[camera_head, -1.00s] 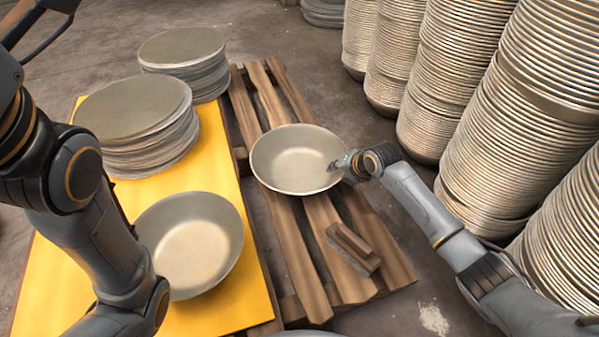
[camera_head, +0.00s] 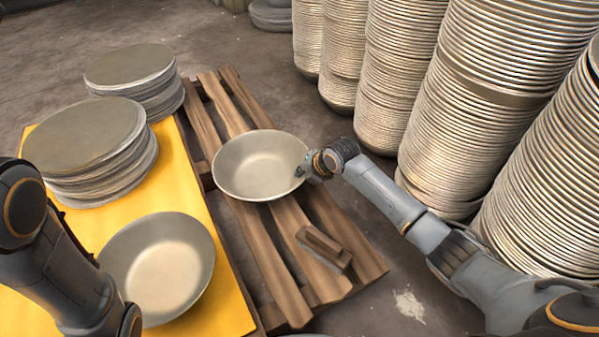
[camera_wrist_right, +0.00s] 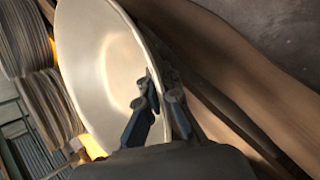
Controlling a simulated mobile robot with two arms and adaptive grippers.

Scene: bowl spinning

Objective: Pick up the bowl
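A shallow metal bowl (camera_head: 255,165) sits upright on the wooden pallet (camera_head: 262,262). My right gripper (camera_head: 304,170) is at the bowl's right rim. In the right wrist view the bowl (camera_wrist_right: 95,60) fills the left and middle, and the gripper (camera_wrist_right: 162,85) straddles its rim, one finger inside and one outside. The fingers are close together and look shut on the rim, though the contact is partly hidden. A second similar bowl (camera_head: 165,270) sits on the yellow surface at the lower left. My left arm shows at the left, but its gripper is out of view.
Stacks of metal discs (camera_head: 80,135) stand on the left, the nearer one on the yellow board (camera_head: 215,290). Tall stacks of bowls (camera_head: 480,120) line the right side. A short wooden block (camera_head: 323,248) lies on the pallet's near part. Bare floor shows between pallet and stacks.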

